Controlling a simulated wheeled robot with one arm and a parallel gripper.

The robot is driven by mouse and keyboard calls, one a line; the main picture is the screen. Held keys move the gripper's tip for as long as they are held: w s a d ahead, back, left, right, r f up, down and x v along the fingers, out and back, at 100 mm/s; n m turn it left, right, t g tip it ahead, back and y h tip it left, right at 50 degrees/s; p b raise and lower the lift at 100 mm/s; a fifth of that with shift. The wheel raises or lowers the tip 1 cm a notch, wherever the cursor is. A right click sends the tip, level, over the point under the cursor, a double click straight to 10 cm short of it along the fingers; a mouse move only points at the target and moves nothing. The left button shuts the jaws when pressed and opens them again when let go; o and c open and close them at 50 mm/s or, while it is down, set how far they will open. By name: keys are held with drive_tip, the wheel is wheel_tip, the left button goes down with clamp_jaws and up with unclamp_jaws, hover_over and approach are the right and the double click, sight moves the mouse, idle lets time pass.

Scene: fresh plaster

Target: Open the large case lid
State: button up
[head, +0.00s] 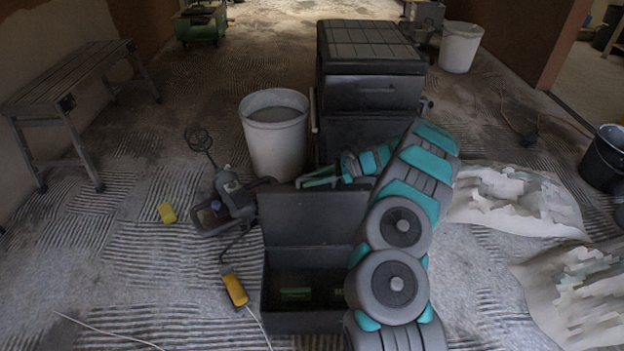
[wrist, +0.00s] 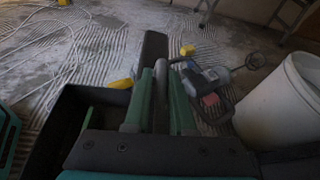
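The large case (head: 283,317) is a dark box on the floor in front of me. Its lid (head: 312,217) stands raised, roughly upright, at the back edge, and the inside shows green pieces. My gripper (head: 312,180) is at the lid's top edge, its green fingers pointing left. In the wrist view the fingers of my gripper (wrist: 164,68) are apart, with the lid's dark edge (wrist: 152,48) running between and beyond them. Whether they touch the lid is unclear. The case's open box (wrist: 72,112) lies to the left there. My arm hides the case's right side.
A white bucket (head: 274,140) and a black wheeled tool chest (head: 370,95) stand behind the lid. A power mixer (head: 236,196) lies to the left, with a yellow-ended cable tool (head: 235,289) closer. Crumpled pale sheets (head: 515,200) cover the floor at right.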

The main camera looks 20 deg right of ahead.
drive_tip(key=shift+o, duration=0.3)
drive_tip(key=v, duration=0.8)
drive_tip(key=shift+b, duration=0.35)
drive_tip(key=shift+a, duration=0.1)
